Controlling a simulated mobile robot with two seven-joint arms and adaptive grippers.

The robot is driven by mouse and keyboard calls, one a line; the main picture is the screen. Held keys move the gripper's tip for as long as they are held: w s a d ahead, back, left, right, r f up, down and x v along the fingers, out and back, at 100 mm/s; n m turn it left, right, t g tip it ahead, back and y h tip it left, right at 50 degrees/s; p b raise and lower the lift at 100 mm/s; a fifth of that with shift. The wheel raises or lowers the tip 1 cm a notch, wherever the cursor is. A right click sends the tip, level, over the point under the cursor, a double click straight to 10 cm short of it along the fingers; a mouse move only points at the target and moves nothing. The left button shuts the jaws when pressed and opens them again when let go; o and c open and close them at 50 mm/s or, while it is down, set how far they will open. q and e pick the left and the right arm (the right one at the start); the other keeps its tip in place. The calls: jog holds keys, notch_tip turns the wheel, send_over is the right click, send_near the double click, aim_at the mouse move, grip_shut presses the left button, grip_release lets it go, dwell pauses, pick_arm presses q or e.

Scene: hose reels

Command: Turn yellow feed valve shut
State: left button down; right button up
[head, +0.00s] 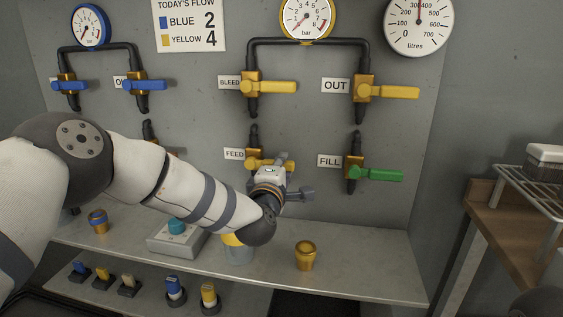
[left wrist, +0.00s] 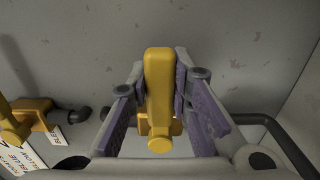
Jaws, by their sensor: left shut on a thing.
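The yellow feed valve (head: 255,163) is on the grey panel, right of its FEED label, mostly behind my left gripper. My left gripper (head: 280,178) is at the valve with its fingers around the yellow handle. In the left wrist view, the yellow handle (left wrist: 159,80) stands between the two purple-padded fingers, and the left gripper (left wrist: 160,85) is shut on it. The handle's round hub shows below it in that view. The handle's exact angle is hard to tell in the head view. My right gripper is not in view.
The yellow bleed valve (head: 275,87) and yellow out valve (head: 390,91) are above, and the green fill valve (head: 375,174) is to the right. A shelf (head: 350,280) below holds a brass fitting (head: 305,255) and a grey box (head: 178,240) with a teal button. A wire rack (head: 530,190) stands at right.

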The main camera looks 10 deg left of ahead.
pick_arm(q)
jog(key=shift+a+f, duration=0.1)
jog(key=shift+f, duration=0.05)
dwell(0.4)
jog(key=c, duration=1.4)
grip_release()
jog(key=shift+c, duration=0.2)
jog(key=s, duration=1.2)
jog(key=shift+a, duration=0.2)
